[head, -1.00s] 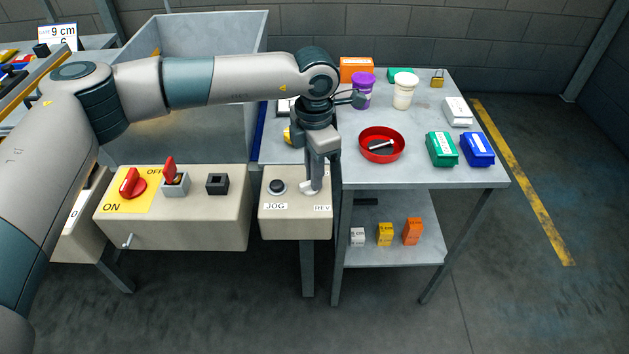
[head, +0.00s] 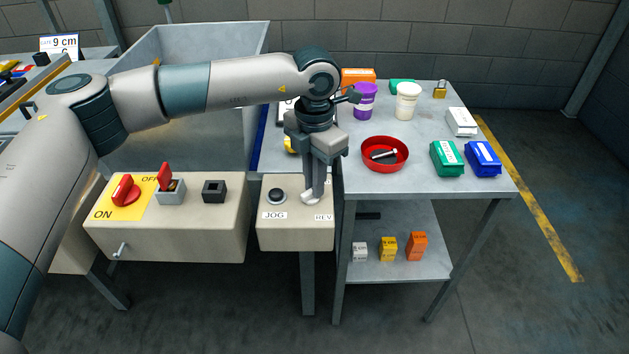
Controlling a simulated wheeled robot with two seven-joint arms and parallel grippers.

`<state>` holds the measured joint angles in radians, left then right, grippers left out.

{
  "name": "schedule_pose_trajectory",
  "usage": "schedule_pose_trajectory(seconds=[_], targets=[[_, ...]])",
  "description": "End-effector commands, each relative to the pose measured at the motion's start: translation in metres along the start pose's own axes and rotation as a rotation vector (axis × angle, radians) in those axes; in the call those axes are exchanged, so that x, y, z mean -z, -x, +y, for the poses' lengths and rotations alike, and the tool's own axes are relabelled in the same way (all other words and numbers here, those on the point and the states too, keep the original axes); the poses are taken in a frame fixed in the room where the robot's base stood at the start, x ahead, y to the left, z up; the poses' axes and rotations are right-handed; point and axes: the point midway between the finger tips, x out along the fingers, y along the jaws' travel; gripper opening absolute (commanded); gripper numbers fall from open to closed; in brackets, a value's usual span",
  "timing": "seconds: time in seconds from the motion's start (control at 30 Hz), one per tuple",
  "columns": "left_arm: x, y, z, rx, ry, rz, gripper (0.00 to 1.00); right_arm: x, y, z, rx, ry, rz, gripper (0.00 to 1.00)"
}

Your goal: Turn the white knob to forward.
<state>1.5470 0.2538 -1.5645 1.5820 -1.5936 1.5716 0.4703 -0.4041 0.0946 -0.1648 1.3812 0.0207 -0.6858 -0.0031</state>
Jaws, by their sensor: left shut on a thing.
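The white knob (head: 309,198) sits on top of the right-hand beige control box (head: 290,236), just above a label reading REV. My left gripper (head: 313,192) points down over it, its fingers shut on the knob and hiding part of it. The label at the knob's far side is hidden by the gripper. A black JOG button (head: 277,195) is on the same box, to the left of the knob. My right gripper is not in view.
Left of the knob is a larger box (head: 170,240) with a red ON/OFF switch (head: 126,190), a red-levered switch (head: 168,180) and a black square part (head: 214,191). Right is a metal table (head: 440,205) with a red bowl (head: 368,163), a purple jar (head: 364,103) and boxes.

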Motion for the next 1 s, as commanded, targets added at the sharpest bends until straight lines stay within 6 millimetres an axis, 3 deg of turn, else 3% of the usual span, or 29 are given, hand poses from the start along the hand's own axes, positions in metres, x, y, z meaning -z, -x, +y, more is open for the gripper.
schedule_pose_trajectory(seconds=[0.03, 0.07, 0.1, 0.13, 0.63, 0.87, 1.0], targets=[[-0.001, 0.002, 0.001, -0.001, 0.003, -0.004, 0.0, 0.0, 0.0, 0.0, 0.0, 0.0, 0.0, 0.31], [-0.001, 0.002, 0.001, -0.001, 0.003, -0.004, 0.17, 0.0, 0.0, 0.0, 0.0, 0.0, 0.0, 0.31], [-0.001, 0.002, 0.001, -0.001, 0.003, -0.004, 0.27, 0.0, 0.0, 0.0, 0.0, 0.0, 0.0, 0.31], [-0.001, 0.002, 0.001, -0.001, 0.002, -0.004, 0.29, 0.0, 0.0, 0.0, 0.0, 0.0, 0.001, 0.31], [-0.001, 0.009, 0.0, -0.001, 0.0, -0.001, 0.29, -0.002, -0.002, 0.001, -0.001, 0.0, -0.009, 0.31], [-0.001, 0.038, 0.001, -0.002, 0.001, -0.003, 0.29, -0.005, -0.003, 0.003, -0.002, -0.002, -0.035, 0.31], [-0.001, 0.065, 0.0, -0.002, 0.0, -0.004, 0.29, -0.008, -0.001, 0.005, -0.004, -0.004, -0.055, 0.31]])
